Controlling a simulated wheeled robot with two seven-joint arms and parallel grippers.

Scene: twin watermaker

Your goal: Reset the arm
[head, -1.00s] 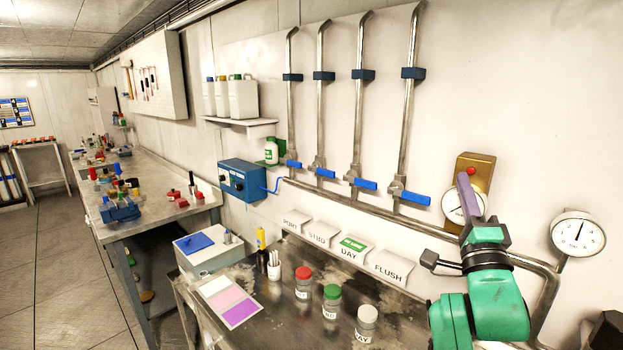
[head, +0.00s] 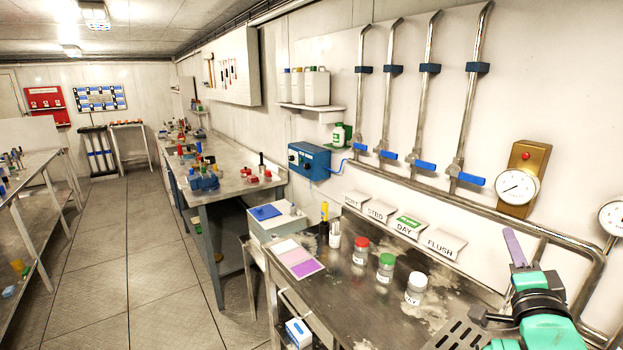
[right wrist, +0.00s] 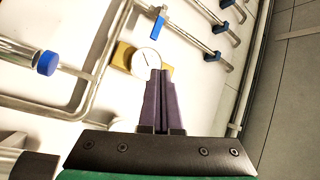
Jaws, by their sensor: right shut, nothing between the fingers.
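My right gripper (head: 515,248) has purple fingers and a green and black arm. In the head view it is at the lower right, above the right end of the steel bench (head: 440,285). In the right wrist view (right wrist: 158,75) its two fingers are together with nothing between them. They point toward the wall, where a round gauge on a brass plate (right wrist: 123,56) shows behind them. The same gauge (head: 517,187) is above the gripper in the head view. My left gripper is not in view.
Jars with red (head: 361,243), green (head: 387,260) and white (head: 417,279) lids stand on the bench. Wall pipes with blue valve handles (head: 425,166) run behind it. Label cards (head: 410,225) stand at the bench's back. A second gauge (head: 613,218) is at the right edge. The floor at left (head: 110,270) is clear.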

